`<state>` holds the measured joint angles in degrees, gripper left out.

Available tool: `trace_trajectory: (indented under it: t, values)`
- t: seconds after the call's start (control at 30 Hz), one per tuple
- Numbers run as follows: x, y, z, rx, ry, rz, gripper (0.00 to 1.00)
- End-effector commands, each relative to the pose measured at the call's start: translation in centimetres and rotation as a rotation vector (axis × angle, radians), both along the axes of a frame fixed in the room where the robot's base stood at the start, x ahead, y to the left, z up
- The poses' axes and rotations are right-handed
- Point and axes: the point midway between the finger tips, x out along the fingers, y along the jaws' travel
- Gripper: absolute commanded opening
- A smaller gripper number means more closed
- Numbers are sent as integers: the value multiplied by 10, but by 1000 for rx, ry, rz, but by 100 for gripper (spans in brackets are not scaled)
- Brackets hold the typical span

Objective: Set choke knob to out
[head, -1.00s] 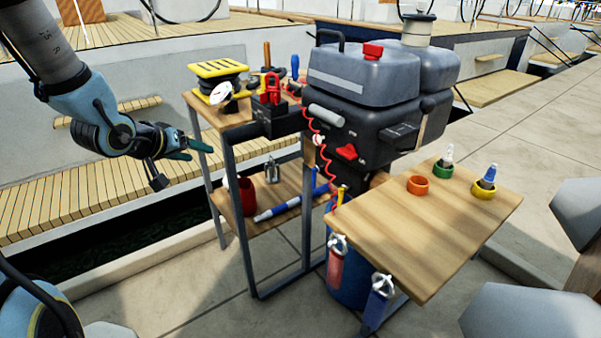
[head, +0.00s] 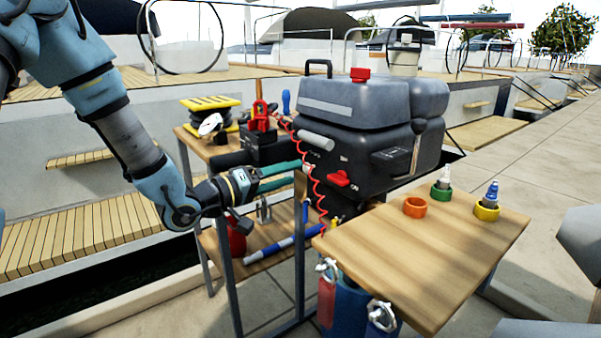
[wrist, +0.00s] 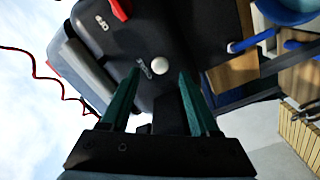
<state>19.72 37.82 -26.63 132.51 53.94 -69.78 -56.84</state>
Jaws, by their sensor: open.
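The choke knob (wrist: 160,66) is a small white round knob on the dark face of the outboard motor (head: 370,125), beside a white label in the wrist view. My gripper (wrist: 159,76) is open, with its two green fingers pointing at the motor face. The knob shows in the gap between the fingertips, nearer the right one, with no visible grip on it. In the head view my gripper (head: 298,173) reaches in from the left, its fingertips close to the motor's front. How far the knob stands out cannot be told.
A red switch (head: 340,178) sits right of the fingertips on the motor face. A coiled red cord (head: 316,180) hangs just past them. A wooden side table (head: 420,260) with coloured rings is at right. A shelf stand with tools is behind my gripper.

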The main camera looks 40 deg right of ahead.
Motion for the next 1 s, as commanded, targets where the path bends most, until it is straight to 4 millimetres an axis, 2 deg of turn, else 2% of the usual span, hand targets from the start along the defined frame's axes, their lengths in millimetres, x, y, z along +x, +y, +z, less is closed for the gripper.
trace_trajectory:
  t: [0.1,0.3,0.63,1.0]
  values:
    - [-2,-20,0,0,-1,-1,62]
    - [-2,-38,0,1,-1,1,62]
    - [-2,-41,0,1,0,2,62]
    - [-2,-41,0,1,-1,2,22]
